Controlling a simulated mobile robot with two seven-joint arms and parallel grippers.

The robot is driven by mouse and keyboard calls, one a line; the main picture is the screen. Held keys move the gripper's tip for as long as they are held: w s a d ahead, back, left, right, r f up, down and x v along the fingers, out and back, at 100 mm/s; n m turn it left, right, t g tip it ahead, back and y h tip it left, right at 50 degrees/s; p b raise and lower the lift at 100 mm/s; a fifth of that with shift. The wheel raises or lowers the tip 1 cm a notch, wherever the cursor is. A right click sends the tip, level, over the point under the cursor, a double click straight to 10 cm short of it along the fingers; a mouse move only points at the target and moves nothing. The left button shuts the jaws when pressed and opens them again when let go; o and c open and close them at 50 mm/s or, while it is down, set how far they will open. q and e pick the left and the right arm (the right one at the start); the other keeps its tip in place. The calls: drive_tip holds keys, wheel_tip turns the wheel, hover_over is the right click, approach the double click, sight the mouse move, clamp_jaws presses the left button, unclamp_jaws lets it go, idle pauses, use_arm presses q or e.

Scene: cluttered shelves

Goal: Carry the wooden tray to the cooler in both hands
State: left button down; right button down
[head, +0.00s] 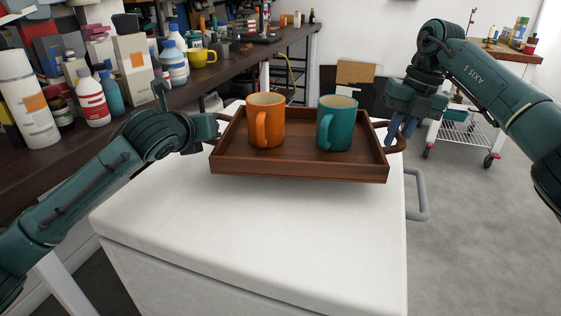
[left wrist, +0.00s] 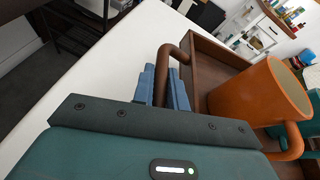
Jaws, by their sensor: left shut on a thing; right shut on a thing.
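The brown wooden tray (head: 300,170) is level over the white lid of the cooler (head: 250,240); a soft shadow lies under it, and I cannot tell whether it touches. An orange mug (head: 266,120) and a teal mug (head: 337,125) stand upright in the tray. My left gripper (head: 216,130) is shut on the tray's left handle; in the left wrist view its blue fingers (left wrist: 164,88) are on either side of the curved handle. My right gripper (head: 400,130) is shut on the tray's right handle, with its fingers pointing down.
A dark shelf (head: 140,105) crowded with bottles, boxes and a yellow mug (head: 202,57) runs along the left, close to my left arm. A wheeled cart (head: 468,130) stands at the back right. The grey floor at right is clear.

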drive_tip(key=shift+f, duration=0.15)
